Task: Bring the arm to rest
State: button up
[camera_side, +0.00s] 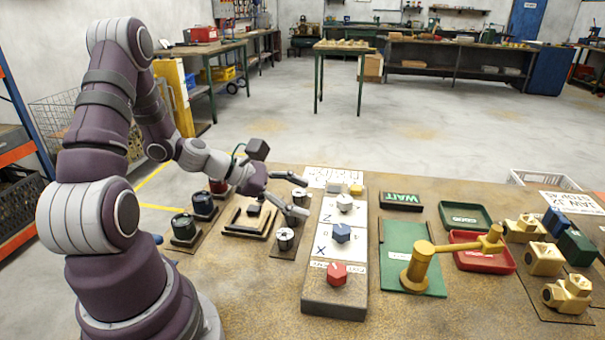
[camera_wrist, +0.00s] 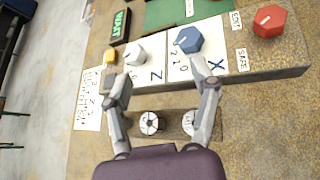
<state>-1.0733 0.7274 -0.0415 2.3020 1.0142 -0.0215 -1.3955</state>
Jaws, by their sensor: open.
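My purple-and-grey arm reaches over the left part of the bench in the side view. My gripper (camera_side: 302,196) is open and empty, above the bench just left of the control box (camera_side: 334,300). In the wrist view my gripper (camera_wrist: 162,88) shows two spread fingers, with a black-and-white round piece (camera_wrist: 150,123) on a dark strip below and between them. The fingertips overlap the near edge of the control box in that view. The control box carries a white knob (camera_side: 345,203), a blue knob (camera_side: 341,233) and a red knob (camera_side: 337,274).
A lit WAIT sign (camera_side: 401,201) stands right of the box. A brass-coloured swivel arm (camera_side: 420,267) stands on a green plate (camera_side: 400,238). Green (camera_side: 465,215) and red (camera_side: 481,262) trays and several brass fittings (camera_side: 567,294) lie farther right. Dark round pieces (camera_side: 184,228) stand at left.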

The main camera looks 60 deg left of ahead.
jog(key=s+d+r+m+g+y, duration=0.2)
jog(key=s+r+m, duration=0.3)
jog(key=m, duration=0.8)
jog(key=s+d+r+m+g+y, duration=0.3)
jog(key=s+d+r+m, duration=0.2)
jog(key=m, duration=0.9)
jog(key=shift+s+r, duration=0.4)
jog(key=shift+s, duration=0.05)
jog(key=shift+c, duration=0.2)
